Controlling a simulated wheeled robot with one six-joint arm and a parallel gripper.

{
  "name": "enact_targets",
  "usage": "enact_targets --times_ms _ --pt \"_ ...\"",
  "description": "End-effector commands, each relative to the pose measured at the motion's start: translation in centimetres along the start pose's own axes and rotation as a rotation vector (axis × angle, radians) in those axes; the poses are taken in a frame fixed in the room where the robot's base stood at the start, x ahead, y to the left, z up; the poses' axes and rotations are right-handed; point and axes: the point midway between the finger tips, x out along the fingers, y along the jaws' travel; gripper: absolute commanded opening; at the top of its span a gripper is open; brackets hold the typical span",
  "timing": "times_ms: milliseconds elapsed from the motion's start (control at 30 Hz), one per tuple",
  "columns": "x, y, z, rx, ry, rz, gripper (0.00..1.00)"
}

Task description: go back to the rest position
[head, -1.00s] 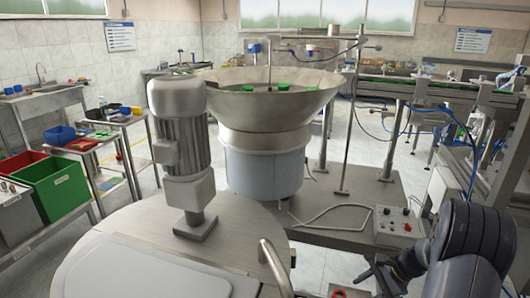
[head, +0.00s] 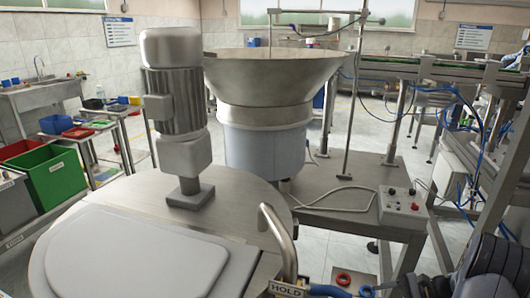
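My arm shows only in the lower right corner of the head view, as dark rounded links cut off by the frame edge.
The steel feeder bowl (head: 270,78) stands behind the round-lidded vessel (head: 235,215) with its motor (head: 173,90). A HOLD tag (head: 287,289) hangs near the lid handle (head: 277,238). A control box (head: 400,207) sits on the bench. A red ring (head: 343,279) lies low.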

Motion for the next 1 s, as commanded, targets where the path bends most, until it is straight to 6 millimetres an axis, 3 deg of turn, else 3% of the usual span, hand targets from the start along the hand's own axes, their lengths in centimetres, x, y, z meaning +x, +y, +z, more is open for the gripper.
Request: enact_targets --times_ms 33,267,500,1000 --pt "0.5 0.7 -1.0 0.0 0.0 0.0 0.5" --pt "1.9 2.2 -3.4 0.001 0.001 0.001 0.5" --pt "0.8 1.0 -1.6 0.0 0.002 0.002 0.5" --pt "0.7 1.0 -1.3 0.001 0.003 0.004 0.5"
